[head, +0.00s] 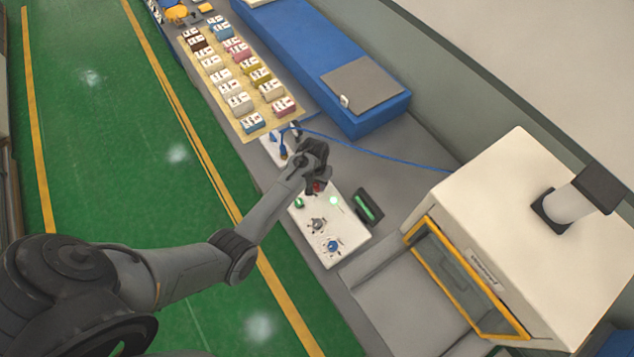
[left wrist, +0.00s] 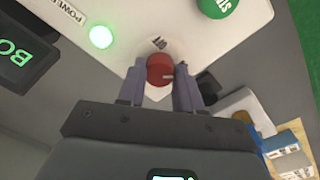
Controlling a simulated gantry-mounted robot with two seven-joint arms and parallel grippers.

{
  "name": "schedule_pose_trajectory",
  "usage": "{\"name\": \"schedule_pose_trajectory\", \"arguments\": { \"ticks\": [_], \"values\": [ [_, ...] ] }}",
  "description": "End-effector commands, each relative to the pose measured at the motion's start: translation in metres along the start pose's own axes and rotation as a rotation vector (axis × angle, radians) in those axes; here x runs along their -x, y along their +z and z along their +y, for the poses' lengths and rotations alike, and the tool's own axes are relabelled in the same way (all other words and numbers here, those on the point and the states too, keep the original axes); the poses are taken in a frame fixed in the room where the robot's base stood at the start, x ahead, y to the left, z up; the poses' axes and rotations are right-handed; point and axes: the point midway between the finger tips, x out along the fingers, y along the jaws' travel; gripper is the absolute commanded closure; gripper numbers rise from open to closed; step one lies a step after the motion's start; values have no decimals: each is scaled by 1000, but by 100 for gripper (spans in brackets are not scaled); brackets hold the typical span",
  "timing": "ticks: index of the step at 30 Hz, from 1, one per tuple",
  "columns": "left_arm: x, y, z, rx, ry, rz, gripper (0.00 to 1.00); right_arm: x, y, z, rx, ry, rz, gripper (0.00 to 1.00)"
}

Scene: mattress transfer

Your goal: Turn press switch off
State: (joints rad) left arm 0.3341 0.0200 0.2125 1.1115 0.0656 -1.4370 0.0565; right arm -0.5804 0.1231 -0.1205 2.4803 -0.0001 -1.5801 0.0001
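A red round knob (left wrist: 160,70) with a pale mark sits on the white control panel (left wrist: 200,30). It also shows as a red spot in the head view (head: 318,187), partly hidden by my left gripper (head: 316,165). In the left wrist view the fingers of my left gripper (left wrist: 160,85) lie on either side of the knob, with little or no gap, and look shut on it. My right gripper is not in view.
A lit green lamp (left wrist: 101,37) and a green button (left wrist: 222,4) share the panel. A dark display (left wrist: 25,50) with green letters stands beside it. A silver knob (head: 317,225) and a blue knob (head: 333,245) are nearby. A white machine (head: 520,210) stands right.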

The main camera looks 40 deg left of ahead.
Motion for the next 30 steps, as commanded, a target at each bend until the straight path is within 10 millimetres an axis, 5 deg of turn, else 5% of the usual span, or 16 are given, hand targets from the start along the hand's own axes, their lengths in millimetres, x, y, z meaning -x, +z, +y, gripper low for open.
{"name": "schedule_pose_trajectory", "arguments": {
  "ticks": [5,17,30],
  "values": [
    [0,0,0,0,0,0,96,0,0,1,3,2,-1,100],
    [2,0,0,77,0,2,96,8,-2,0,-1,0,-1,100],
    [3,0,1,434,1,17,96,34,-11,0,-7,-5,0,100]
  ]
}}
